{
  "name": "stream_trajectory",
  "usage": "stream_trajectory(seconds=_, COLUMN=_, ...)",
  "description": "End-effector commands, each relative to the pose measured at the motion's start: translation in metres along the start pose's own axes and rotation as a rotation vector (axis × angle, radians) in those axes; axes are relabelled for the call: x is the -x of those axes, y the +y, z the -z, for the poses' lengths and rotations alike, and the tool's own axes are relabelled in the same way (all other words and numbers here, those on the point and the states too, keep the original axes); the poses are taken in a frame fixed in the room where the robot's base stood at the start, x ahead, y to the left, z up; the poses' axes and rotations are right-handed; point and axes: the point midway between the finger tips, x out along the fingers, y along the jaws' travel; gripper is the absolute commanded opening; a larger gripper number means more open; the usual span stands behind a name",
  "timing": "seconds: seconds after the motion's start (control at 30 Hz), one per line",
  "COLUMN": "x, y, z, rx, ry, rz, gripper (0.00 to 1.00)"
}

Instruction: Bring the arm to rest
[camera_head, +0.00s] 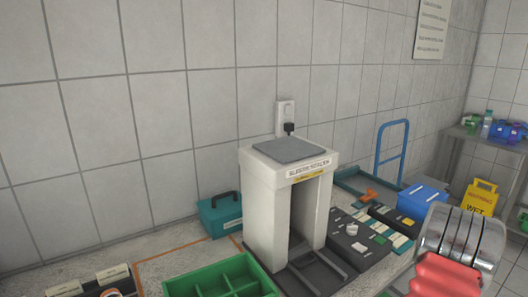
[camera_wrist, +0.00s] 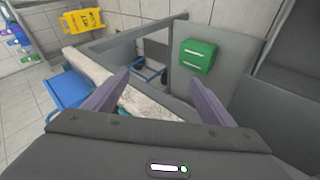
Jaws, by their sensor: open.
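My gripper (camera_wrist: 160,88) shows in the wrist view, its two dark fingers spread apart with nothing between them. Beyond the fingers are a pale speckled counter edge, a grey panel and part of the tiled floor and wall. The gripper touches nothing that I can see. I cannot make out the gripper in the head view.
A white stand (camera_head: 265,205) with a grey top rises from the counter. A green divided tray (camera_head: 222,278), a teal case (camera_head: 220,214) and a blue box (camera_head: 422,200) stand around it. A yellow wet-floor sign (camera_head: 481,196) stands right. A green box (camera_wrist: 198,57) is on a grey panel.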

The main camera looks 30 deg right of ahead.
Motion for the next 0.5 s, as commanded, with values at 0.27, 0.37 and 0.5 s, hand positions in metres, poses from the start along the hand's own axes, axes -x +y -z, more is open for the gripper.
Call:
stream_trajectory(seconds=0.27, x=0.037, y=0.041, z=0.023, rx=0.163, ry=-0.037, rz=-0.050, gripper=0.77)
stream_trajectory(seconds=0.37, x=0.050, y=0.040, z=0.042, rx=0.163, ry=-0.036, rz=-0.054, gripper=0.77)
stream_trajectory(seconds=0.5, x=0.072, y=0.035, z=0.073, rx=0.144, ry=-0.028, rz=-0.056, gripper=0.77)
